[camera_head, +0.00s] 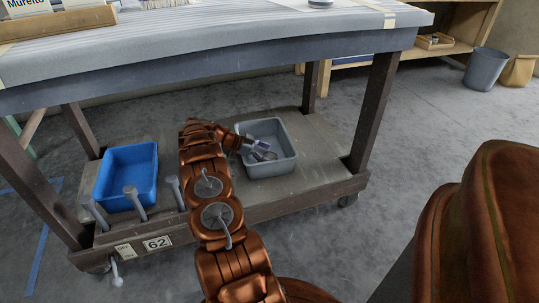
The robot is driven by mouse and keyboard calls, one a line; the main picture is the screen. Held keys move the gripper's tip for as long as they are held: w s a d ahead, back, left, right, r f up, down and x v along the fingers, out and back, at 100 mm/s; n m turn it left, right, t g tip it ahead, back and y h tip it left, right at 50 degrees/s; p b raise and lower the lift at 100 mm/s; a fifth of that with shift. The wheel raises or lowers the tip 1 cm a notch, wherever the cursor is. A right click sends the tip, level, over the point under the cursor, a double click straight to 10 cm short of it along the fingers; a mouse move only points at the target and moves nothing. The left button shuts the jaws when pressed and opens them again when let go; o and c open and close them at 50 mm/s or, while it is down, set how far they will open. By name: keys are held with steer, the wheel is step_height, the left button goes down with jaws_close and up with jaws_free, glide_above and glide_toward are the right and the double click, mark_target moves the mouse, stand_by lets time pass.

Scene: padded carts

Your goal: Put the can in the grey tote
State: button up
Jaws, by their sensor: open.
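The grey tote (283,168) stands on the lower shelf of the cart, right of the middle. My arm reaches in under the cart top, and my gripper (265,155) is over the left part of the tote's opening, its fingers open. A small blue and pale patch shows at the fingers. It is too small to tell whether this is the can or part of my gripper. I see no can clearly elsewhere. My gripper hides part of the tote's inside.
A blue tote (128,201) stands on the left of the lower shelf (315,180). The padded cart top (230,52) hangs above my arm, with dark posts (375,110) at its corners. Grey upright pegs stand near the front edge. A grey bin (485,68) is at the far right.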

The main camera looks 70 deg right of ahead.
steer(key=shift+r+p+v, duration=0.15)
steer(key=shift+p+v, duration=0.7)
steer(key=shift+v, duration=1.95)
steer(key=shift+r+p+v, duration=0.1)
steer(key=shift+p+v, duration=0.75)
steer(key=shift+v, duration=1.95)
steer(key=shift+d, duration=0.15)
